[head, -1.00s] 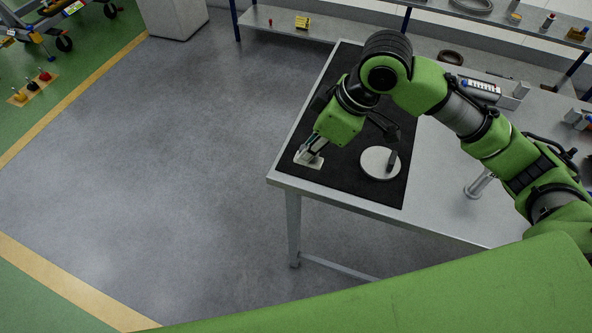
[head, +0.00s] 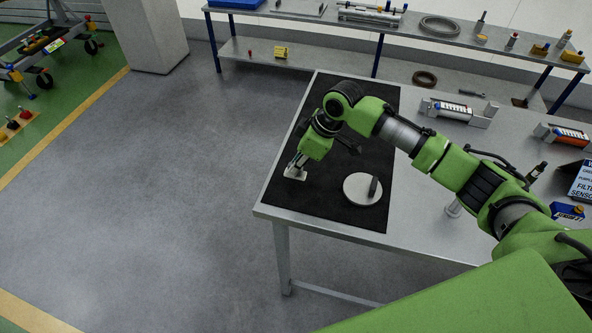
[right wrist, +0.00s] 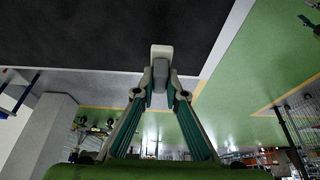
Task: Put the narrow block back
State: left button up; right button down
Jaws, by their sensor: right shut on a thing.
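My right gripper (head: 297,163) points down at the left part of the black mat (head: 340,125). In the right wrist view its two fingers (right wrist: 160,90) are shut on a small grey block (right wrist: 160,72) with a paler end toward the mat. The pale end also shows under the gripper in the head view (head: 295,174). I cannot tell whether it touches the mat. A pale round disc (head: 354,196) lies on the mat to the right, with a dark narrow upright piece (head: 373,186) on it. My left gripper is not in view.
The mat lies on a grey metal table (head: 413,215), its left edge close to my gripper. A shelf (head: 400,28) stands behind. Floor left of the table is clear.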

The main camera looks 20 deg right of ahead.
notch_tip(320, 180, down, 3)
jog(key=shift+w+d+f+p, duration=0.1)
jog(key=shift+w+p, duration=0.05)
jog(key=shift+p, duration=0.7)
jog(key=shift+f, duration=0.15)
jog(key=shift+f, duration=0.2)
jog(key=c, duration=2)
grip_release()
jog(key=shift+c, duration=0.2)
